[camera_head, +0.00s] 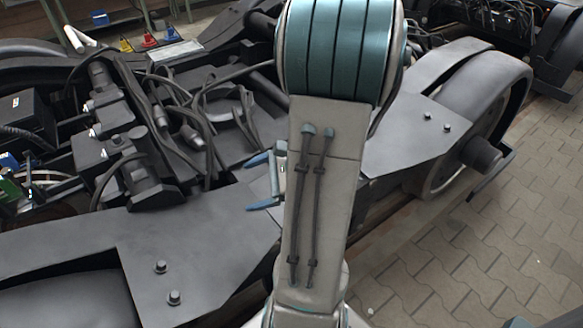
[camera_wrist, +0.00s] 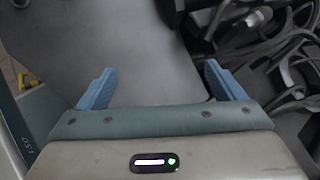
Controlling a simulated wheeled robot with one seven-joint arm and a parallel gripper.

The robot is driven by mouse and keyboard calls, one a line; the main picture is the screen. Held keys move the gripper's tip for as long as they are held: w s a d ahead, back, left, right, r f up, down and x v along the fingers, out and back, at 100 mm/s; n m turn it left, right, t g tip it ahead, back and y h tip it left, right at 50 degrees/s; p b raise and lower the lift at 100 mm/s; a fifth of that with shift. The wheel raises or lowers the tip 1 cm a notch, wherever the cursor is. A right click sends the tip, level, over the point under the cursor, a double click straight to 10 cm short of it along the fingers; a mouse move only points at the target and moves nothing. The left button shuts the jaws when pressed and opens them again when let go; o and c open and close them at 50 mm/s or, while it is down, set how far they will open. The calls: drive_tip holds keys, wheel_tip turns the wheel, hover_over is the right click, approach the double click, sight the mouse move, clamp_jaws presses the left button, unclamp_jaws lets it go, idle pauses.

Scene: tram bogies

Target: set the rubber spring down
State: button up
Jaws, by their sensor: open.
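My gripper (camera_head: 262,182) is open, with its two blue fingers apart and nothing between them. It is over the dark metal frame of the bogie (camera_head: 200,245), partly hidden behind my own arm. In the wrist view the blue fingers of my gripper (camera_wrist: 160,88) are spread wide above a smooth dark plate (camera_wrist: 140,45). I cannot make out the rubber spring in either view.
Black cables (camera_head: 210,125) and a dark block assembly (camera_head: 125,160) fill the bogie's middle left of my gripper. A wheel (camera_head: 465,130) stands at the right. Paved floor (camera_head: 480,250) is clear at the lower right. Coloured items (camera_head: 148,40) lie at the back.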

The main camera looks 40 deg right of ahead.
drive_tip(key=s+d+f+m+t+h+b, duration=0.1)
drive_tip(key=s+d+f+m+t+h, duration=0.15)
drive_tip(key=d+m, duration=0.35)
drive_tip(key=s+d+f+m+t+h+b, duration=0.1)
drive_tip(key=d+f+m+t+h, duration=0.2)
drive_tip(key=d, duration=0.5)
drive_tip(key=s+d+f+m+t+h+b, duration=0.1)
drive_tip(key=s+d+f+m+h, duration=0.15)
drive_tip(key=d+m+h, duration=0.35)
drive_tip(key=shift+n+g+y, duration=0.25)
drive_tip(key=shift+n+y, duration=0.25)
drive_tip(key=shift+y, duration=0.45)
drive_tip(key=x, duration=0.4)
drive_tip(key=b+x, duration=0.1)
drive_tip(key=x, duration=0.3)
drive_tip(key=shift+d+f, duration=0.1)
drive_tip(key=shift+d, duration=0.15)
drive_tip(key=x, duration=0.1)
drive_tip(key=b+x, duration=0.1)
drive_tip(key=x, duration=0.1)
drive_tip(key=b+x, duration=0.1)
drive_tip(key=shift+w+a+f, duration=0.25)
drive_tip(key=shift+f, duration=0.1)
drive_tip(key=shift+w, duration=0.4)
drive_tip(key=shift+r, duration=0.1)
drive_tip(key=c, duration=1.5)
